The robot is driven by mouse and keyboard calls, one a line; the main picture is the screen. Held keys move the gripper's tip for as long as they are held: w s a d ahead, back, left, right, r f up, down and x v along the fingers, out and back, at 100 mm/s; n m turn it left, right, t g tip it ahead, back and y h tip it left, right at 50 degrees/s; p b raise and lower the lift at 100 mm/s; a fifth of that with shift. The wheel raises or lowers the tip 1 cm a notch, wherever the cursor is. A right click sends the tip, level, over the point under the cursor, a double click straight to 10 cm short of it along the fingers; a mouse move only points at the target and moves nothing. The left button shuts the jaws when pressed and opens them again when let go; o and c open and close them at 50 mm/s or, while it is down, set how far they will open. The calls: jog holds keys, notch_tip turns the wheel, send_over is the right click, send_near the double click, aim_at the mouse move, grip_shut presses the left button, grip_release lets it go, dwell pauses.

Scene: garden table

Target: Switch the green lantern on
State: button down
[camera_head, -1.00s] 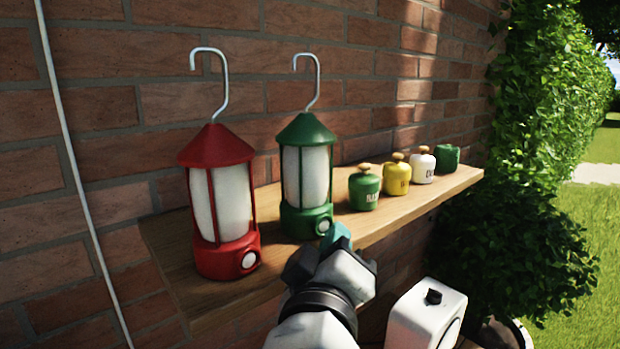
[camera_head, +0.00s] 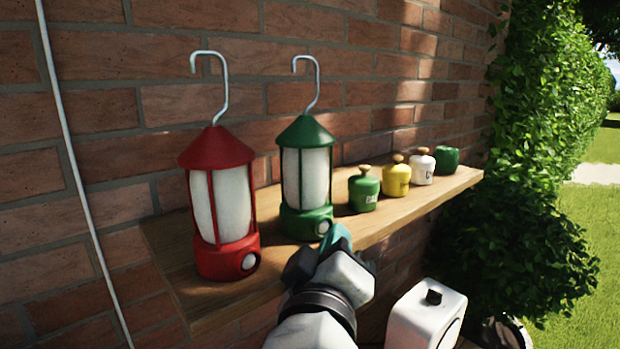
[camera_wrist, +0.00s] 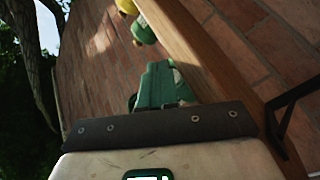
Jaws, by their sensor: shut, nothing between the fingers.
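The green lantern (camera_head: 305,190) stands upright on the wooden shelf, with a hook on top and a round pale button (camera_head: 323,227) low on its front. Its panel looks white, with no clear glow. My gripper (camera_head: 338,236) has teal fingers, shut and empty, just in front of the lantern's base and close to the button. I cannot tell whether they touch it. In the wrist view the shut fingers (camera_wrist: 158,85) fill the middle and hide most of what lies beyond them. A red lantern (camera_head: 220,205) stands to the left with a similar button.
The wooden shelf (camera_head: 400,222) runs along a brick wall. To the right of the green lantern stand a small green canister (camera_head: 364,190), a yellow one (camera_head: 396,178), a white one (camera_head: 421,167) and another green container (camera_head: 447,159). A thin pale cable hangs at the left.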

jog(key=shift+w+a+r, duration=0.3)
jog(key=shift+r, duration=0.05)
jog(key=shift+s+d+f+p, duration=0.2)
jog(key=shift+s+d+p, duration=0.1)
jog(key=shift+s+d, duration=0.7)
jog(key=shift+s+d+f+p, duration=0.25)
jog(key=shift+s+d, duration=0.45)
jog(key=shift+s, duration=0.5)
dwell(0.7)
